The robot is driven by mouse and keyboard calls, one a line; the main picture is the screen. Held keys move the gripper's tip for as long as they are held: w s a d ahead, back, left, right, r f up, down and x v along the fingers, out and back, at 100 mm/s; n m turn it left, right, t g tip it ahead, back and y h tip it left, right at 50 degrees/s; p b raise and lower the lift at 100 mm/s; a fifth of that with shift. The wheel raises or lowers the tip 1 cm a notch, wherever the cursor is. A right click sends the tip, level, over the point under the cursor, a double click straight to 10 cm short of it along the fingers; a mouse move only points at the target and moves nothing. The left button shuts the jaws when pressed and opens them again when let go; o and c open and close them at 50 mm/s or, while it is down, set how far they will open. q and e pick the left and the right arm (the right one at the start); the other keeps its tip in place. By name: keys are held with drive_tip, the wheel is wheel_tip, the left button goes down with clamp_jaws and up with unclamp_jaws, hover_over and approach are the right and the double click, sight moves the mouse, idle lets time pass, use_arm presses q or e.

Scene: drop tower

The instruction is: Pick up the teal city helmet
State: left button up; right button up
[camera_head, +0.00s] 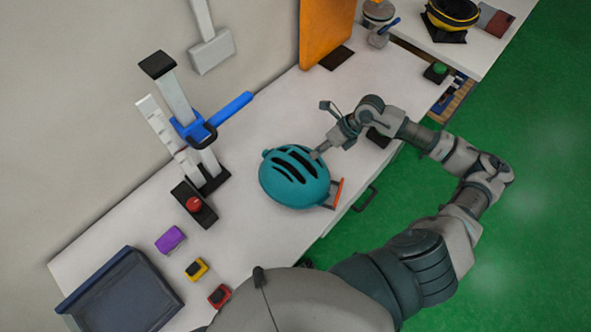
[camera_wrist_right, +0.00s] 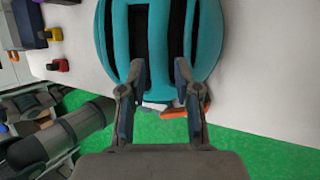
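The teal city helmet (camera_head: 294,186) rests on the white bench near its front edge, with its dark vents facing up. It also fills the top middle of the right wrist view (camera_wrist_right: 205,35). My right gripper (camera_head: 318,154) is at the helmet's upper right side in the head view. In the wrist view its two fingers (camera_wrist_right: 160,68) are spread apart, with their tips over the vented shell and part of the shell between them. Whether they touch the shell is unclear. My left gripper does not show.
An orange piece (camera_head: 337,192) sits beside the helmet at the bench edge. A drop tower (camera_head: 178,110) with a blue handle stands to the left. Purple (camera_head: 170,239), yellow (camera_head: 196,270) and red (camera_head: 219,295) items and a dark tray (camera_head: 120,295) lie nearer. An orange panel (camera_head: 326,30) stands behind.

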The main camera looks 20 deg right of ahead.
sight(297, 171)
drive_tip(key=x, duration=0.4)
drive_tip(key=shift+s, duration=0.1)
clamp_jaws()
